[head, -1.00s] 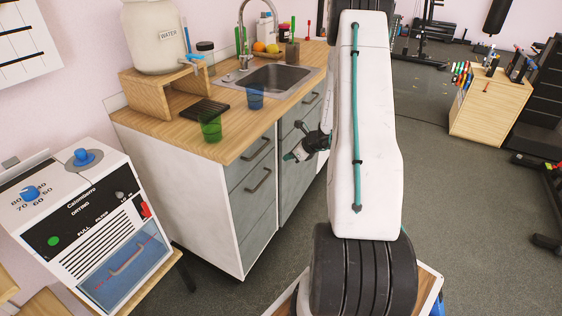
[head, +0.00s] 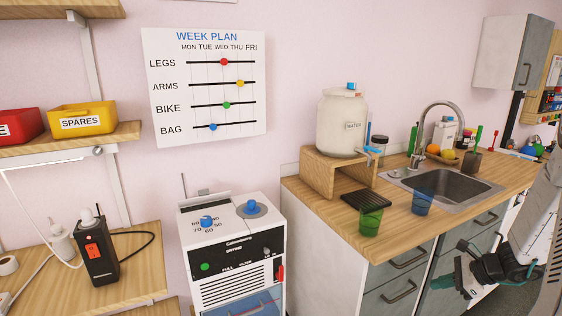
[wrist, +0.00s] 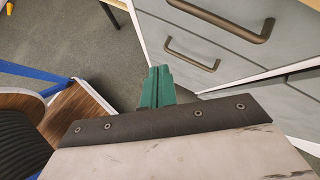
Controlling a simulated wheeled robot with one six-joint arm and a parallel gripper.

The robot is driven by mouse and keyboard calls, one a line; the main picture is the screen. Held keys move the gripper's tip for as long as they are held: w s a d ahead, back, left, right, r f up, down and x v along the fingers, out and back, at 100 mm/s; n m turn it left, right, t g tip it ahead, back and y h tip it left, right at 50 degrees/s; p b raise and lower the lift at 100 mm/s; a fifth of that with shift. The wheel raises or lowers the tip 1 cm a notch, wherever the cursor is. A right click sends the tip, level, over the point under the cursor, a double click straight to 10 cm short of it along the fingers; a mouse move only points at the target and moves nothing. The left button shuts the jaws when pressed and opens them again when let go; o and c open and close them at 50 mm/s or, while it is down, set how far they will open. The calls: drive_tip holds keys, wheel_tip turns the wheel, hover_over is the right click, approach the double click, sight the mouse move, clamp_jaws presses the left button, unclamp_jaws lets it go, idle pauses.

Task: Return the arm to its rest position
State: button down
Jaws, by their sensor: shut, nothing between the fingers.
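My gripper (head: 462,279) is at the lower right in the head view, in front of the grey drawers of the kitchen counter. Its green fingers are shut with nothing between them. In the wrist view the green fingers (wrist: 157,88) show together at the centre, above the floor and beside the drawer fronts. My arm (head: 548,262) rises at the right edge of the head view, partly cut off by the frame.
The counter (head: 400,236) holds a green cup (head: 370,221), a blue cup (head: 422,202), a water jar (head: 342,125) on a wooden stand and a sink (head: 455,188). Drawer handles (wrist: 192,55) stick out near my gripper. A drying machine (head: 232,250) stands left of the counter.

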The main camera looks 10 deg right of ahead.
drive_tip(key=s+a+r+n+g+y, duration=0.1)
drive_tip(key=s+a+r+n+g, duration=0.2)
drive_tip(key=a+r+n, duration=0.7)
drive_tip(key=s+a+r+n+g+h, duration=0.2)
drive_tip(key=s+a+r+n+h, duration=0.5)
drive_tip(key=s+a+r+n, duration=0.8)
drive_tip(key=s+a+r, duration=0.2)
drive_tip(key=s+a, duration=0.1)
drive_tip(key=s, duration=0.1)
drive_tip(key=shift+s+a+r, duration=0.15)
drive_tip(key=shift+a+r, duration=0.05)
drive_tip(key=shift+a, duration=0.2)
